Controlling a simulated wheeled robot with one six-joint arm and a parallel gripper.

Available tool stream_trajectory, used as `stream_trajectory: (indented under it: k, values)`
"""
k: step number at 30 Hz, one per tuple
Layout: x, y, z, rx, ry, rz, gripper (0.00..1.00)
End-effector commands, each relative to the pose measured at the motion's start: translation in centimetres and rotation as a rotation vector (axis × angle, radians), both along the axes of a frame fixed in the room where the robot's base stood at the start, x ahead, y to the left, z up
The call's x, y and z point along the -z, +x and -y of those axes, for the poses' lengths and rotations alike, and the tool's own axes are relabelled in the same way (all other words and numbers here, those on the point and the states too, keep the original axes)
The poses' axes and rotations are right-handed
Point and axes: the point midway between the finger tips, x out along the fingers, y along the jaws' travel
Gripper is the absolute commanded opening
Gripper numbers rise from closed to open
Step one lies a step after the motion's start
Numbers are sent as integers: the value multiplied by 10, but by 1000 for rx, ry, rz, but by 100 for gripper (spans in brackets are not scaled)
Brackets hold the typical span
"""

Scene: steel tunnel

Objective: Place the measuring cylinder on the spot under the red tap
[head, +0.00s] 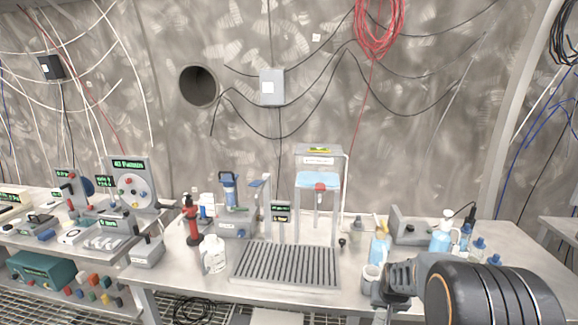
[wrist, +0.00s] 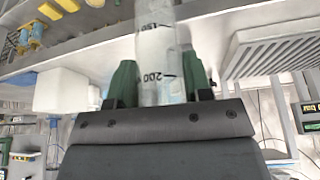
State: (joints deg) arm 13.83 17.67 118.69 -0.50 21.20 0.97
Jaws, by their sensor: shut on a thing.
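My gripper (wrist: 160,88) is shut on the measuring cylinder (wrist: 155,45), a pale, see-through tube with a "200" mark, with a green finger on each side. In the head view my gripper (head: 384,288) is at the front right of the bench, right of the ribbed grate. The red tap (head: 320,187) is on the front of a stand with a light-blue tank (head: 318,179), behind the grate's right part. A marked spot under it cannot be made out.
The ribbed grate (head: 285,267) lies in front of the stand. A white jug (head: 213,254) and a red bottle (head: 192,222) stand to its left.

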Motion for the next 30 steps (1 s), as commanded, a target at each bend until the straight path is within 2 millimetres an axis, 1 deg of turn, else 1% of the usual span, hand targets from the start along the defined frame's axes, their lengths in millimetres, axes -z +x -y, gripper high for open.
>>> stream_trajectory:
  k: [1,3,6,9,12,14,16,18,21,24,30]
  values:
    - [18,0,-20,-45,1,-7,6]
    - [37,-3,-41,-95,1,-6,6]
    - [59,-8,-66,-153,1,-5,6]
    - [73,-13,-85,-196,0,-2,6]
    - [83,-16,-98,-226,0,-1,6]
    - [92,-22,-103,-238,0,-3,6]
    - [106,-31,-107,-246,0,-5,6]
    - [118,-41,-109,-251,-1,-5,6]
    - [130,-52,-109,-252,1,-3,6]
    - [134,-56,-109,-251,-1,0,6]
    - [134,-56,-109,-251,-1,2,6]
